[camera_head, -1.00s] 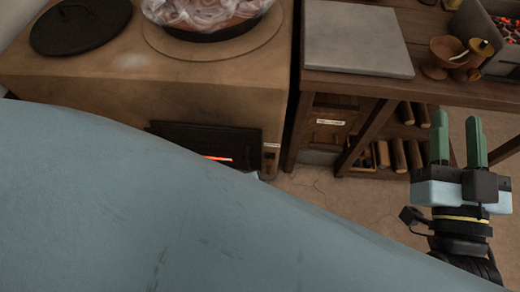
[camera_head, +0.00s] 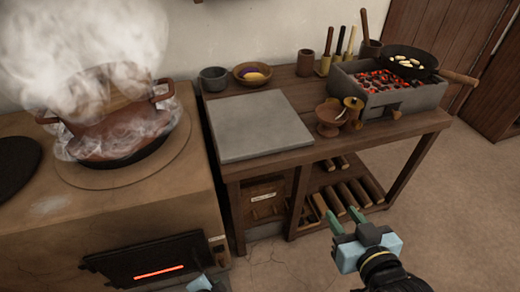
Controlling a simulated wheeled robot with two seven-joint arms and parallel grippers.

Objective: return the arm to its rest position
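My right gripper (camera_head: 346,218) shows at the lower right of the head view, in front of the wooden table. Its two green fingers are spread apart with nothing between them, pointing up and left. Its light blue body and black wrist run down to the bottom edge. A small light blue and black piece, seemingly my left gripper (camera_head: 203,284), shows at the bottom edge in front of the stove. Its fingers cannot be made out, and most of that arm is out of view.
A clay stove (camera_head: 105,214) with a steaming pot (camera_head: 112,133) and glowing firebox (camera_head: 160,262) stands at left. The wooden table (camera_head: 300,158) holds a grey slab (camera_head: 258,125), goblets (camera_head: 330,115) and a charcoal grill (camera_head: 386,97) with a pan (camera_head: 411,61). Floor at right is clear.

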